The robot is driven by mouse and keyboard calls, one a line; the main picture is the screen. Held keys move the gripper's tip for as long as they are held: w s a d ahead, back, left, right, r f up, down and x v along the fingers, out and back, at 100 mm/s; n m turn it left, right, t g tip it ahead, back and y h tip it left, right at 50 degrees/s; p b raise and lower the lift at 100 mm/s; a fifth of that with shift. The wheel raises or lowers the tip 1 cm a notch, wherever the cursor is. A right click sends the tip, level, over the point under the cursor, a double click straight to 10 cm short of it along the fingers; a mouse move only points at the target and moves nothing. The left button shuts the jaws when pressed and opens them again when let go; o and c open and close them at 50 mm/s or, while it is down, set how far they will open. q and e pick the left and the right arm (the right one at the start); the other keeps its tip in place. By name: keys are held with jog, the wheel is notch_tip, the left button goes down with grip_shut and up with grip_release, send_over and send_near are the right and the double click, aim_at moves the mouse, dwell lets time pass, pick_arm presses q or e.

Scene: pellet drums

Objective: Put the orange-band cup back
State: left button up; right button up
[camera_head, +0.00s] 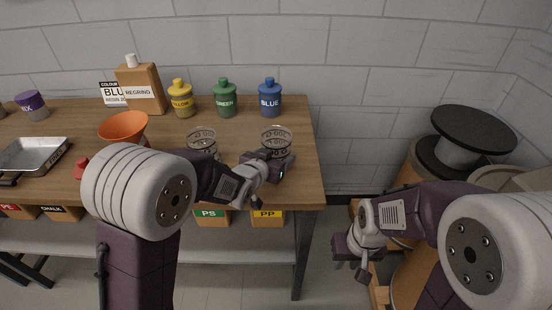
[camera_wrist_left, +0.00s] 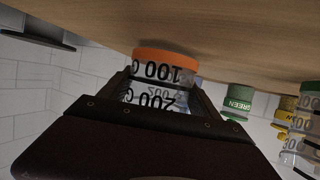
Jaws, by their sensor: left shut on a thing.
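The orange-band cup (camera_wrist_left: 165,68) is a clear measuring cup with black numbers and an orange band at its base. In the left wrist view, which is upside down, it sits between the fingers of my left gripper (camera_wrist_left: 163,98), shut on it. In the head view the cup (camera_head: 276,139) is upright at the right part of the table, with my left gripper (camera_head: 275,160) at its near side. Its band is hidden there, and I cannot tell whether its base touches the wood. My right gripper (camera_head: 355,266) hangs off the table's right side, empty, its fingertips apart.
A second clear cup (camera_head: 202,142) stands left of the held one. Behind are yellow (camera_head: 181,101), green (camera_head: 225,102) and blue (camera_head: 269,101) bottles. An orange funnel (camera_head: 123,126) and a metal tray (camera_head: 35,153) are further left. Drums (camera_head: 458,150) stand beyond the table's right edge.

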pick_arm(q)
jog(key=shift+f, duration=0.25)
jog(key=shift+f, duration=0.2)
jog(key=o, duration=1.6)
jog(key=shift+c, duration=0.2)
jog(key=shift+r, duration=0.1)
